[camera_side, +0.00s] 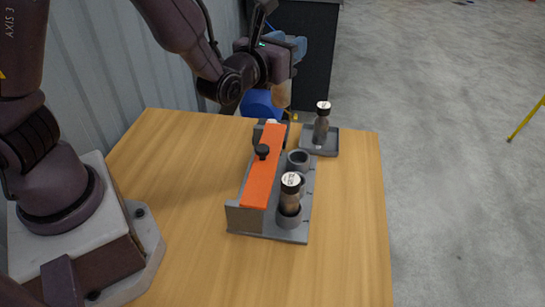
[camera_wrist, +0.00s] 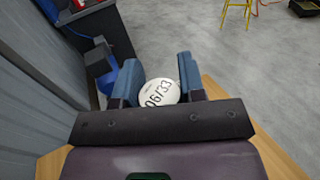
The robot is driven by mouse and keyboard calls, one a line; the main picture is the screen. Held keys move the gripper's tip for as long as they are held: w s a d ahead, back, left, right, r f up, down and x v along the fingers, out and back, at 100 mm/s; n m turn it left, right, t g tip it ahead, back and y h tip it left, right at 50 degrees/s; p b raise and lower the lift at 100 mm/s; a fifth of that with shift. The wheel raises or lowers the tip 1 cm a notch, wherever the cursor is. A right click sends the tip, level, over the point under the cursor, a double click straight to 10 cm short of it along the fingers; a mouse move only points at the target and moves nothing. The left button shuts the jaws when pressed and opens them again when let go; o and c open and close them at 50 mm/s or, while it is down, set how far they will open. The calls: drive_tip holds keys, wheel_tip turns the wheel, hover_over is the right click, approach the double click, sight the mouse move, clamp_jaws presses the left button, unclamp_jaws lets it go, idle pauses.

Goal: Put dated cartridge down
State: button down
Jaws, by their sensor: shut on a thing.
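My gripper (camera_side: 286,68) is raised above the back edge of the table in the side view. In the wrist view its two blue fingers (camera_wrist: 159,82) are shut on the dated cartridge (camera_wrist: 160,93), whose white round top reads 06/33. In the side view a tan part of the held cartridge (camera_side: 281,94) shows below my gripper, apart from the rack and table. A grey rack (camera_side: 246,218) with an orange bar (camera_side: 262,170) and a black knob stands on the table. A second cartridge (camera_side: 290,195) stands in its front cup. A third cartridge (camera_side: 322,125) stands upright in a grey tray (camera_side: 331,152).
The rack's back cup (camera_side: 298,158) looks empty; the middle cup is partly hidden. The wooden table (camera_side: 350,230) is clear at the front and right. A blue rounded object (camera_side: 258,102) and a dark cabinet (camera_side: 305,45) stand beyond the table. A corrugated wall runs along the left.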

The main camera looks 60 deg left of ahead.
drive_tip(key=shift+s+r+m+h, duration=0.3)
drive_tip(key=shift+s+r, duration=0.25)
drive_tip(key=shift+s, duration=0.15)
drive_tip(key=shift+s+a+r, duration=0.15)
drive_tip(key=shift+a+r, duration=0.1)
drive_tip(key=shift+r, duration=0.4)
drive_tip(key=w+f+n+g+y, duration=0.4)
drive_tip(key=w+f+n+y, duration=0.1)
drive_tip(key=w+y, duration=0.2)
wheel_tip(320, 180, down, 6)
drive_tip(key=s+n+g+y, duration=0.2)
drive_tip(key=n+g+y, duration=0.3)
drive_tip(key=n+g, duration=0.2)
drive_tip(key=d+g, duration=0.1)
drive_tip(key=g, duration=0.1)
drive_tip(key=shift+g, duration=0.3)
drive_tip(key=shift+s, duration=0.1)
wheel_tip(320, 180, down, 10)
drive_tip(key=shift+r, duration=0.25)
drive_tip(key=shift+f, duration=0.1)
